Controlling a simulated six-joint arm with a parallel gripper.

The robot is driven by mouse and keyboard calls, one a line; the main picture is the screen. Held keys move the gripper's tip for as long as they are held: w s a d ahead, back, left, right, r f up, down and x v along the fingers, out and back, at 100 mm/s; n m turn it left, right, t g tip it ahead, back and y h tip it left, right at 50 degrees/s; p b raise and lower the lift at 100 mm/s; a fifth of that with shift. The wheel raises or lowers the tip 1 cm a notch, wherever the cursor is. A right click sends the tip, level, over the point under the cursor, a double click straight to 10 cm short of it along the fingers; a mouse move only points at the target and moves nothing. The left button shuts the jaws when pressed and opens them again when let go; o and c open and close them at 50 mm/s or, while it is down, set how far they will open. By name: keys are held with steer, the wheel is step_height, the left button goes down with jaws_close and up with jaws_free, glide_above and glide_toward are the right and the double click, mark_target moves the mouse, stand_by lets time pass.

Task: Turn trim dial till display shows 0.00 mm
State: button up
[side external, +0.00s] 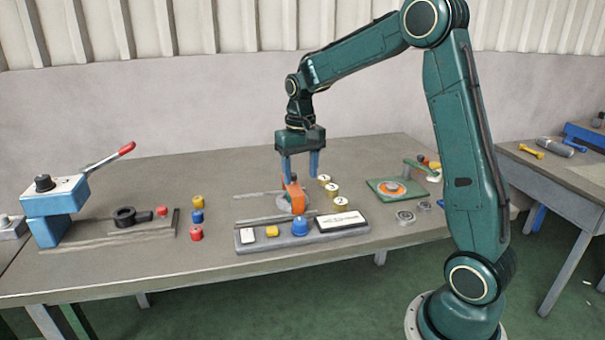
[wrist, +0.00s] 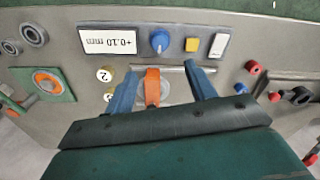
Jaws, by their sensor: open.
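The trim dial (side external: 300,227) is a blue knob on a grey panel (side external: 272,243) at the table's front; it also shows in the wrist view (wrist: 159,42). Beside it is the white display (side external: 341,221). In the wrist view the display (wrist: 108,41) appears upside down and reads +0.10 mm. My gripper (side external: 300,172) points down with its blue fingers apart, behind and above the panel. In the wrist view the dial lies beyond the open fingertips (wrist: 162,66), apart from them. An orange upright part (side external: 296,197) stands below, and appears between the fingers (wrist: 152,88).
The panel also carries a yellow button (side external: 272,231) and a white switch (side external: 247,235). Several numbered yellow-rimmed cylinders (side external: 332,190) stand right of the orange part. A green plate (side external: 390,189) with an orange ring lies farther right. Red, blue and yellow pieces (side external: 197,216) stand left.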

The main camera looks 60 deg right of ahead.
mark_target(300, 221)
steer(key=shift+w+d+f, duration=0.1)
steer(key=shift+d+f, duration=0.05)
steer(key=shift+f, duration=0.05)
steer(key=shift+f, duration=6.85)
steer(key=shift+c, duration=0.4)
steer(key=c, duration=0.9)
